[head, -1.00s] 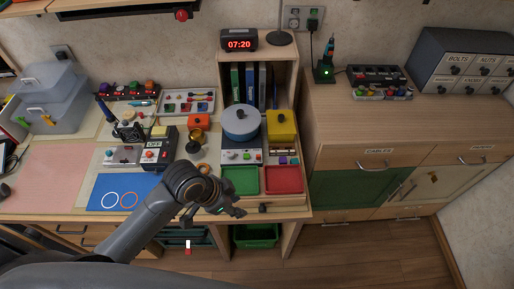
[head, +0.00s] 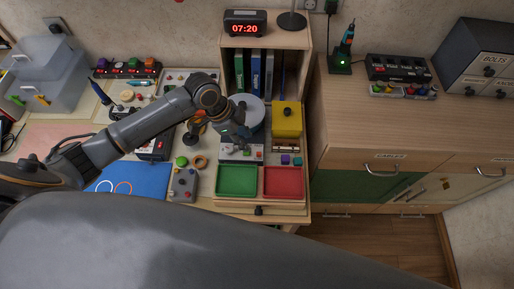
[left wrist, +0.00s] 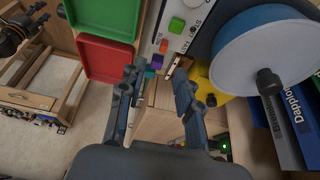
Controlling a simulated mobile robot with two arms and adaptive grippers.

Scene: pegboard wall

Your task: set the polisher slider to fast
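The polisher has a round blue-grey drum (head: 250,110) and a pale control panel (head: 228,153) in front of it. In the left wrist view the drum (left wrist: 265,55) is at the upper right. The panel (left wrist: 208,12), with a green button (left wrist: 177,26) and an orange-red knob (left wrist: 164,46), is at the top centre. My right gripper is out of view.
A green tray (head: 237,193) and a red tray (head: 283,194) lie in front of the polisher. A yellow box (head: 287,120) stands at its right. A shelf with binders (head: 254,75) rises behind. A grey control box (head: 184,186) sits left of the trays.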

